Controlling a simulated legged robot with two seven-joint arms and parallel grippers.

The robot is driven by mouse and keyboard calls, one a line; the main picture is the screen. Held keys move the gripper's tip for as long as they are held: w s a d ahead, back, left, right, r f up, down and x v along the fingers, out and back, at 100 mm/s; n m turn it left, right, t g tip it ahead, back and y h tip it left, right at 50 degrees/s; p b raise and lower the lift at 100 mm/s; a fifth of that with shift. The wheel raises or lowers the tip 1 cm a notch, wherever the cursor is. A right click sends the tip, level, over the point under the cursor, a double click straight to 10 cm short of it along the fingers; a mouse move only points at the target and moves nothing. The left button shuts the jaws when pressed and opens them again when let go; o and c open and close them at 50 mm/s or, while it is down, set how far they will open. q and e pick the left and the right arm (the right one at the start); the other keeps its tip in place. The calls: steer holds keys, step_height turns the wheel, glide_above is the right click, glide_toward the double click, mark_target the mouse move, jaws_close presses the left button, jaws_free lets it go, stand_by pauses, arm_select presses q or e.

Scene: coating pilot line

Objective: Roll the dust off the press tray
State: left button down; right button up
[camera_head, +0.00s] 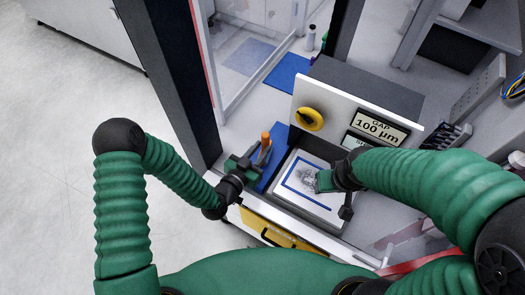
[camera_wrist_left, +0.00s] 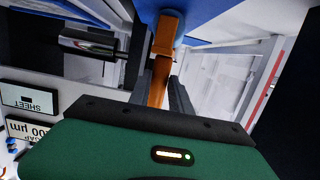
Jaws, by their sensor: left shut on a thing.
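The press tray (camera_head: 334,213) is a white plate with a blue square outline, below the gap sign. A grey dusty patch (camera_head: 308,175) lies inside the outline. My left gripper (camera_head: 258,158) is left of the tray, shut on an upright orange handle (camera_head: 265,139). The handle also shows between the dark fingers in the left wrist view (camera_wrist_left: 161,72); I cannot make out a roller head on it. My right gripper (camera_head: 322,181) is over the right part of the tray, beside the dust; its fingers are too hidden to tell their state.
A dark post (camera_head: 172,70) rises at the left. A yellow-fronted part (camera_head: 265,228) is below. A metal cylinder (camera_wrist_left: 88,42) shows in the left wrist view.

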mark_target(264, 140)
arm_select(q)
steer(key=shift+d, duration=0.6)
steer(key=shift+a+r, duration=0.1)
steer(key=shift+a, duration=0.4)
steer(key=shift+a+r+p, duration=0.35)
steer(key=shift+r+p, duration=0.1)
steer(key=shift+r, duration=0.35)
steer(key=shift+d+r+p, duration=0.1)
steer(key=shift+r+p, duration=0.25)
steer(key=shift+p, duration=0.15)
steer(key=shift+d+r+p, duration=0.5)
steer(key=shift+r+p, duration=0.1)
steer(key=shift+r, duration=0.25)
steer(key=shift+a, duration=0.45)
arm_select(e)
steer(key=shift+w+v, duration=0.15)
steer(key=shift+v, duration=0.6)
steer(key=shift+w+v, duration=0.2)
steer(key=shift+v, duration=0.5)
arm_select(q)
steer(key=shift+d, duration=0.35)
arm_select(e)
steer(key=shift+d, duration=0.45)
arm_select(q)
steer(key=shift+a, duration=0.1)
arm_select(e)
steer(key=shift+a, duration=0.2)
